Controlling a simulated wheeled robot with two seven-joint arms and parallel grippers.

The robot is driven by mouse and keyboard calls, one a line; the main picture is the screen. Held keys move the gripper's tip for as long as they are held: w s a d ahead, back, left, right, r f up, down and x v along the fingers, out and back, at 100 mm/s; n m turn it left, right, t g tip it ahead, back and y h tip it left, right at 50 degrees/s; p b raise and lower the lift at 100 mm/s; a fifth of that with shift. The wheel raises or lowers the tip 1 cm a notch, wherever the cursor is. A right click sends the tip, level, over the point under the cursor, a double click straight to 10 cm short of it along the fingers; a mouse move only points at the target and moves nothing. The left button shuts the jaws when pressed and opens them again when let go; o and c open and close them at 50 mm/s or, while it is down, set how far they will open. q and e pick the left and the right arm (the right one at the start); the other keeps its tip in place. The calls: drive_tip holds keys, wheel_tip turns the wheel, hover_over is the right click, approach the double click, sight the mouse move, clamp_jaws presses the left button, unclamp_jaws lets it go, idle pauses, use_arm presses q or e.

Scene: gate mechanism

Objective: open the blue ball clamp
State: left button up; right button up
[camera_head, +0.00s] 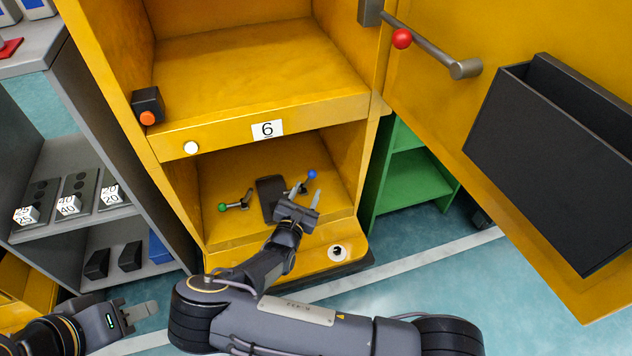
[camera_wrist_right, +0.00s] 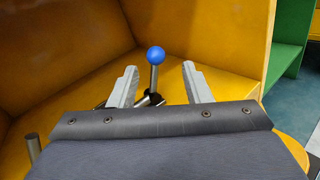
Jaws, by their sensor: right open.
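The blue ball (camera_head: 312,174) tops a short lever of a clamp in the lower compartment of the yellow cabinet. In the right wrist view the blue ball (camera_wrist_right: 155,55) stands upright on its dark stem, between and beyond the fingertips. My right gripper (camera_head: 305,193) is open and empty, just short of the clamp; its two fingers also show in the right wrist view (camera_wrist_right: 158,80). The clamp's base is partly hidden by the gripper. My left gripper (camera_head: 140,312) is at the lower left, outside the cabinet, away from the clamp; its opening is unclear.
A green ball clamp (camera_head: 224,207) and a dark plate (camera_head: 270,196) are left of the blue one. Compartment walls (camera_head: 340,172) surround the right gripper. The yellow door (camera_head: 560,190) with a black bin (camera_head: 550,150) stands open at right. A grey shelf (camera_head: 150,215) is at left.

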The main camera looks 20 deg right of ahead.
sight(311, 178)
drive_tip(key=shift+w+a+f+n, duration=0.15)
drive_tip(key=shift+w+f+n, duration=0.15)
drive_tip(key=shift+n, duration=0.1)
drive_tip(key=shift+w+d, duration=0.2)
drive_tip(key=shift+w, duration=0.1)
drive_tip(key=b+x, duration=0.3)
drive_tip(key=x, duration=0.3)
drive_tip(key=shift+w+d+r, duration=0.15)
drive_tip(key=shift+w+d, duration=0.05)
drive_tip(key=shift+w, duration=0.1)
clamp_jaws()
